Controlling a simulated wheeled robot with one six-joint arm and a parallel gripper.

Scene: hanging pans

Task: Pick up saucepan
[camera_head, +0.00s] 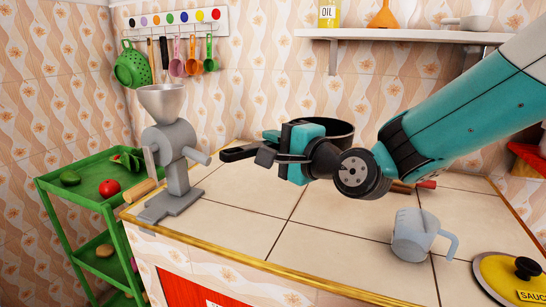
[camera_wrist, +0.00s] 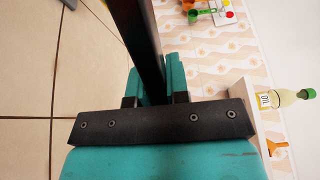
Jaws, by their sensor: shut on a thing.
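The dark saucepan (camera_head: 330,128) is partly hidden behind my gripper and wrist in the head view. Its rim shows against the wall, and its dark handle (camera_head: 238,153) sticks out to the left. My gripper (camera_head: 272,146) is shut on the handle. In the wrist view the long dark handle (camera_wrist: 137,35) runs between the two teal fingers of my gripper (camera_wrist: 156,85). The saucepan appears to be held above the tiled counter; its underside is hidden.
A grey grinder (camera_head: 177,150) stands left of the handle on the tiled counter (camera_head: 240,218). A measuring jug (camera_head: 412,238) and a yellow lid (camera_head: 505,280) are at right. A shelf (camera_head: 400,35) and utensil rack (camera_head: 175,20) are on the walls. The counter's front middle is clear.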

